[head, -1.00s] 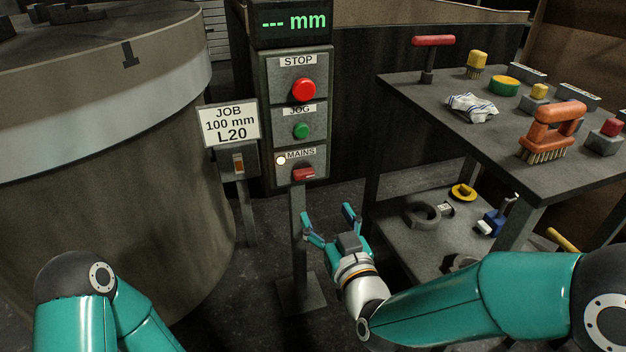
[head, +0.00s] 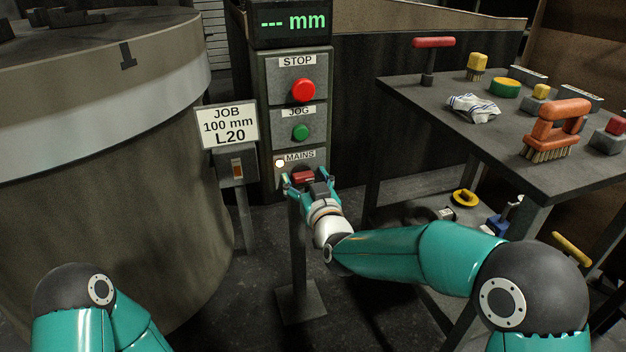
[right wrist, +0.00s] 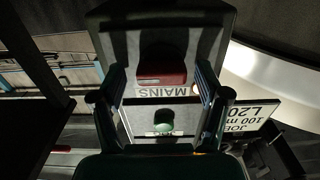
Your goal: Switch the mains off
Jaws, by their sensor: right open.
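The red mains switch (head: 303,174) sits under the MAINS label (head: 300,156) on the lowest panel of the control post. A lamp (head: 280,163) beside the label glows white. My right gripper (head: 306,180) is open at the switch, with a finger on each side of it. In the right wrist view the red switch (right wrist: 162,66) lies between and beyond the two spread fingers (right wrist: 160,95). I cannot tell whether they touch it. My left gripper is out of view; only part of my left arm shows at bottom left.
Above the switch are the green JOG button (head: 300,132) and red STOP button (head: 303,90). A JOB sign (head: 228,127) on a small post stands to the left, before a large round casting (head: 100,190). A bench (head: 420,100) with brushes and a cloth stands right.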

